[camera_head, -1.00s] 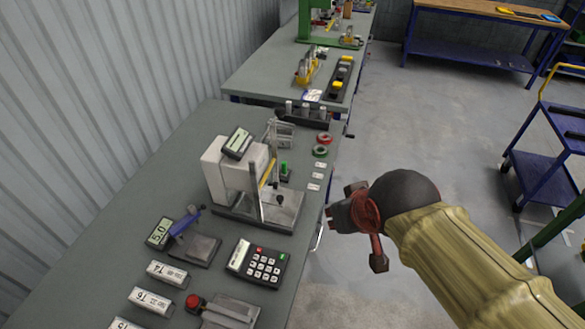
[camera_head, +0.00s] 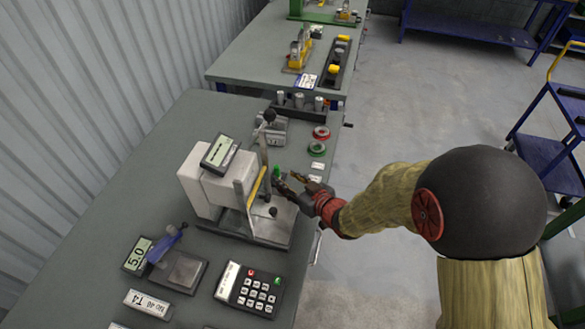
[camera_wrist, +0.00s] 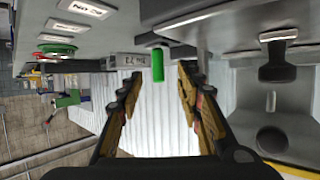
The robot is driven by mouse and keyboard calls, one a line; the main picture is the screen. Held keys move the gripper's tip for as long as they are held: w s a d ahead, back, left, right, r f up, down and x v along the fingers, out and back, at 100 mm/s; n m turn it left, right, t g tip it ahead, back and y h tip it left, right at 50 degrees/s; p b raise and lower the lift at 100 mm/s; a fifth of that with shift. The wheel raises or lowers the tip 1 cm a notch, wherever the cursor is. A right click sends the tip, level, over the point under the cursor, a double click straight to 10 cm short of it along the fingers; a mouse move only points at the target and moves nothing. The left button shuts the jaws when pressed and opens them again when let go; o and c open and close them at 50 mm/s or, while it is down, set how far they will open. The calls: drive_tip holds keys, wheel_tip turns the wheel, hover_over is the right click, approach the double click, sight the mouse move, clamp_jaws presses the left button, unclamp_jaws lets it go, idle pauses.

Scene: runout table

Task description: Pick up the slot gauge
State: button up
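A small piece with an upright green handle, which I take to be the slot gauge (camera_head: 277,172), stands on the grey table at the right side of the measuring stand. In the wrist view, which looks upside down, its green handle (camera_wrist: 157,66) hangs from the top edge, between and beyond the fingertips. My gripper (camera_head: 288,184) is at the table's right edge, close to the green handle. In the wrist view my gripper (camera_wrist: 158,88) has its two fingers spread apart with nothing between them. The lower part of the gauge is partly hidden.
The white measuring stand (camera_head: 205,190) with its display and metal base is close to my gripper. A lever fixture (camera_head: 268,132) stands behind. Red and green rings (camera_head: 318,148) lie near the right edge. A keypad box (camera_head: 250,290) is in front.

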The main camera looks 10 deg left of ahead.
sight(279, 172)
drive_tip(key=b+x, duration=0.2)
drive_tip(key=x, duration=0.5)
drive_tip(key=shift+w+a, duration=0.15)
drive_tip(key=shift+w, duration=0.2)
drive_tip(key=c, duration=0.4)
clamp_jaws()
